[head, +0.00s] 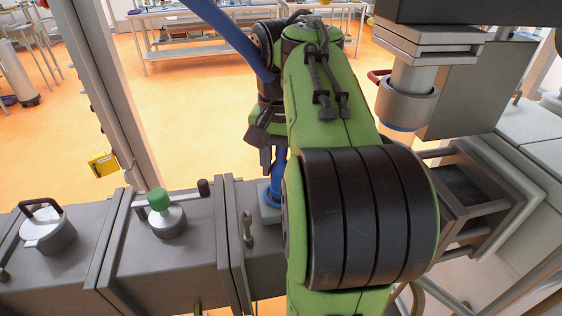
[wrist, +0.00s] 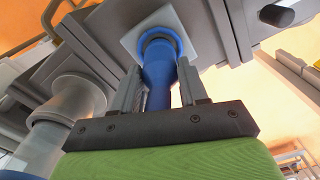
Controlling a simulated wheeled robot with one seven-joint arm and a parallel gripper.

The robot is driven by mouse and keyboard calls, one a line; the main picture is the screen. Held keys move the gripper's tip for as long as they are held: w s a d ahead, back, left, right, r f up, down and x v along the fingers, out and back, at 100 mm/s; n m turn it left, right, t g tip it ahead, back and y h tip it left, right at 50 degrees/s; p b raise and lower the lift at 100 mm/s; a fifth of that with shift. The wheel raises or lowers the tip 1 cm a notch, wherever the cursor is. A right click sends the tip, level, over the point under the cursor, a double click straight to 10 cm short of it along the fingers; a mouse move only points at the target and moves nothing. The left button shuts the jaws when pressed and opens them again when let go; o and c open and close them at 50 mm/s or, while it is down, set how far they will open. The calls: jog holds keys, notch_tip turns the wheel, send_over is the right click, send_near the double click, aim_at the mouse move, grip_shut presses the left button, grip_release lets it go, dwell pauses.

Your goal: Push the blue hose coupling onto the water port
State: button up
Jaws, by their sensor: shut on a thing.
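The blue hose coupling (wrist: 158,72) stands between the two grey fingers of my gripper (wrist: 161,82) in the wrist view, and the gripper is shut on it. Its far end meets the blue ring of the water port (wrist: 166,36) on a pale square plate (wrist: 133,41). I cannot tell how deep it sits on the port. In the head view the coupling (head: 279,167) shows upright below my dark gripper, above the port's plate (head: 267,213). My green arm hides part of the gripper, coupling and plate there.
A blue hose (head: 222,32) hangs from the top to my wrist. Left of the port stand a green-knobbed fitting (head: 160,202) and a handled lid (head: 47,228) on grey housings. A grey cylinder (head: 407,101) hangs at the right. Orange floor lies behind.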

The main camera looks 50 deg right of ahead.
jog(key=shift+f+b, duration=0.55)
jog(key=o, duration=1.1)
notch_tip(320, 180, up, 16)
jog(key=p, duration=1.5)
jog(key=shift+f, duration=0.15)
